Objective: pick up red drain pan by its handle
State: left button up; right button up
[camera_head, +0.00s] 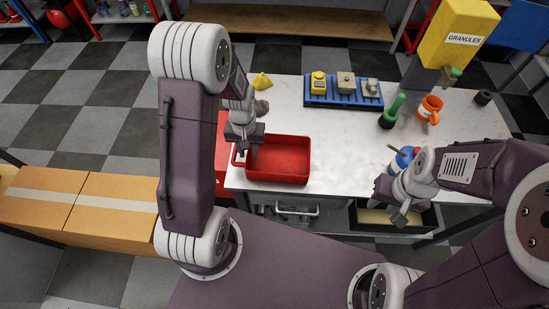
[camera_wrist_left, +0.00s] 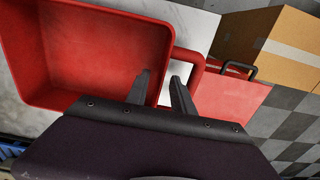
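The red drain pan (camera_head: 285,172) sits on the near left part of the white bench top. In the left wrist view the pan (camera_wrist_left: 85,50) fills the upper left, and its red loop handle (camera_wrist_left: 187,54) sticks out from its right side. My left gripper (camera_head: 246,153) is above the pan's left end, at the handle. Its two fingers (camera_wrist_left: 160,77) are apart, with the pan's handle-side edge between them and the right finger overlapping the handle loop. Part of the handle is hidden behind that finger; contact cannot be told. My right gripper (camera_head: 393,202) is over the bench's front edge, away from the pan.
A blue tray (camera_head: 343,105) with several parts stands at the back. A green-handled item (camera_head: 391,114), an orange mug (camera_head: 429,110) and a blue container (camera_head: 403,160) stand to the right. A red box with a black handle (camera_wrist_left: 230,100) is beside the bench. Cardboard boxes (camera_head: 110,205) stand left.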

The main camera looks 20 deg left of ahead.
pick_arm(q)
jog(key=shift+s+f, duration=0.15)
jog(key=shift+f, duration=0.75)
grip_shut()
dwell(0.7)
